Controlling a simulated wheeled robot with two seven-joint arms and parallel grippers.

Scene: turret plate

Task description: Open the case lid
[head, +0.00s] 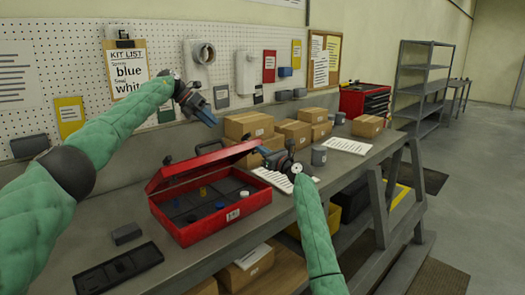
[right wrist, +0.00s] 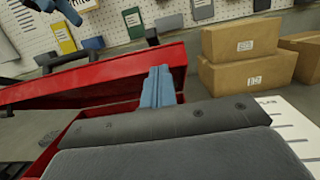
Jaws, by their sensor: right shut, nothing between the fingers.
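The red case (head: 245,213) stands on the workbench with its lid (head: 200,167) raised part way, tilted up towards the back. The lid also shows in the right wrist view (right wrist: 100,72). Small blue, yellow and white pieces lie in the case's dark compartments. My right gripper (head: 268,155) is at the lid's right end. In the right wrist view its blue fingers (right wrist: 157,85) are shut, overlapping the lid's right end; I cannot tell if they touch it. My left gripper (head: 208,117) is raised above and behind the case, clear of it; its finger gap is too small to tell.
Cardboard boxes (head: 249,124) stand behind the case to the right. A dark tray (head: 118,268) and a small dark block (head: 127,233) lie left of it. A white sheet (head: 347,146) and a grey cup (head: 319,156) are to the right. The pegboard wall is behind.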

